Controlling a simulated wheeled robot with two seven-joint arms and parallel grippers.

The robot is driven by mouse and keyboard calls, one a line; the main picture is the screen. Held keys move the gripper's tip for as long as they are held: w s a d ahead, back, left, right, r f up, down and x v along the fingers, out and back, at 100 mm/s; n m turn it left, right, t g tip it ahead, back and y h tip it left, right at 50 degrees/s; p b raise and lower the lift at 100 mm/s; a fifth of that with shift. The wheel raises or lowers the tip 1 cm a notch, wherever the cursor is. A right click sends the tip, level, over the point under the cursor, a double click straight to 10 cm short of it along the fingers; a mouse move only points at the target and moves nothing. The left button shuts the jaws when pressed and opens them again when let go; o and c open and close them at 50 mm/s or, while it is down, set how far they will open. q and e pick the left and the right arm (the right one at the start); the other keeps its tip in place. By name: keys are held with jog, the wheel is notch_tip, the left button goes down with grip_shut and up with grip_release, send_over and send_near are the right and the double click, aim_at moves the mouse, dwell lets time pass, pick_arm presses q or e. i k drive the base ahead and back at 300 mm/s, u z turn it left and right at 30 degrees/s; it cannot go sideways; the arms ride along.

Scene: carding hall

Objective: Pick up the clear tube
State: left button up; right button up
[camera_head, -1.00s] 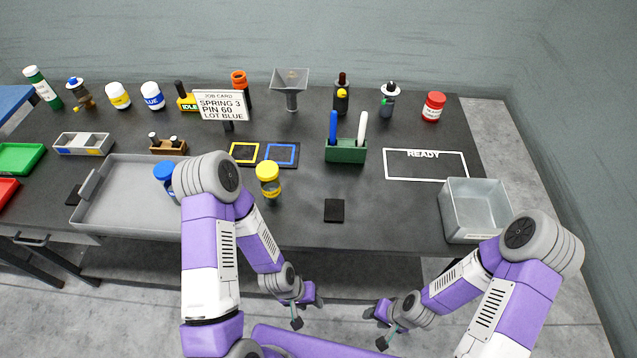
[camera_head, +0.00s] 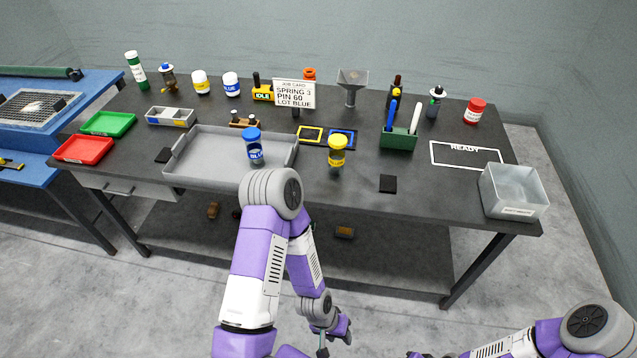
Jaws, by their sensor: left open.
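Two clear containers stand on the dark workbench (camera_head: 300,180). The clear tube with a blue cap and blue label (camera_head: 254,148) is at the right part of the grey tray (camera_head: 210,175); my left arm's elbow is just in front of it. The clear tube with a yellow cap and yellow label (camera_head: 336,155) stands on the bench right of the tray. My left gripper (camera_head: 334,338) is open, low in front of the bench, well below and apart from both tubes. Of my right gripper only a small part shows at the bottom edge; its jaws are not visible.
A small wooden rack (camera_head: 244,121) stands behind the tray. Blue and yellow squares, a job card (camera_head: 294,94), a green holder with pens (camera_head: 399,139) and a clear bin (camera_head: 514,193) are on the bench. Bare bench lies around the black pad (camera_head: 388,184).

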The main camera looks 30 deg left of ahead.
aim_at(336, 157)
jog(key=k, duration=0.15)
jog(key=u, duration=1.1)
